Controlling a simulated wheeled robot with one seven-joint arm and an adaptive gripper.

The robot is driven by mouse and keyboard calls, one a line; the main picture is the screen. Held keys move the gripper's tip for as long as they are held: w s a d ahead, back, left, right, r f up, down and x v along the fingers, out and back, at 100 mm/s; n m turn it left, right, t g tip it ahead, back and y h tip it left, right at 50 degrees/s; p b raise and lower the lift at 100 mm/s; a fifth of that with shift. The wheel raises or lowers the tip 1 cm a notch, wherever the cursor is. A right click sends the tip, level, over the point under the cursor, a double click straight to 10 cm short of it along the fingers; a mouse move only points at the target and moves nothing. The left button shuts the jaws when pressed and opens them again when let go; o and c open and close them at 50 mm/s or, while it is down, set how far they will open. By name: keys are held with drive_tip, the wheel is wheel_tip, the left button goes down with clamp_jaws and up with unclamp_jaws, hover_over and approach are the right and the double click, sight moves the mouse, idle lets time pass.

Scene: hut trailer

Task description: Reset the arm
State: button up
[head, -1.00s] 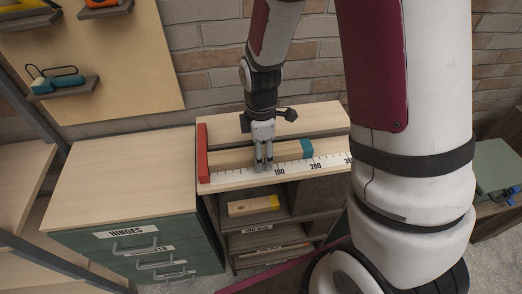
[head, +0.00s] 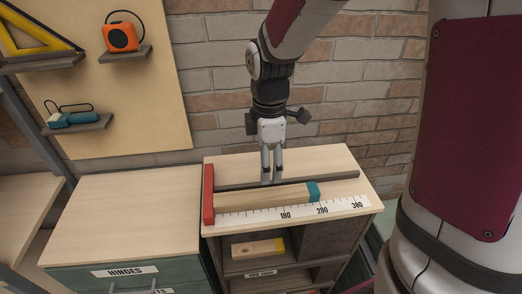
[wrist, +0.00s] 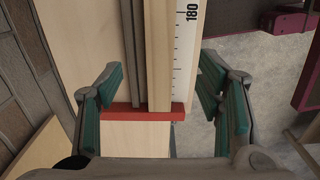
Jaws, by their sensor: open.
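My gripper (head: 271,178) is open and empty, its fingers pointing down above the measuring bench. In the wrist view its two green-padded fingers (wrist: 162,98) are spread wide with nothing between the pads. A wooden piece with a teal end (head: 265,196) lies on the bench along the ruler strip (head: 300,209), its left end at the red stop (head: 208,194). The wooden piece also shows in the wrist view (wrist: 158,60), below the gripper and apart from the fingers. In the head view the fingertips overlap the dark rail behind the piece; their exact height is hard to tell.
A shelf under the bench holds a wood block with a yellow end (head: 258,248). A drawer cabinet (head: 125,215) with a bare top stands to the left. A pegboard (head: 130,110) with an orange tape measure (head: 121,37) and other tools hangs behind, before a brick wall.

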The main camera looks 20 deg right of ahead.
drive_tip(key=s+d+r+m+t+b, duration=0.1)
drive_tip(key=s+r+m+t, duration=0.4)
drive_tip(key=s+r+m, duration=0.9)
drive_tip(key=shift+d+r+m+t, duration=0.2)
drive_tip(key=shift+r+m+t, duration=0.1)
drive_tip(key=shift+m, duration=0.6)
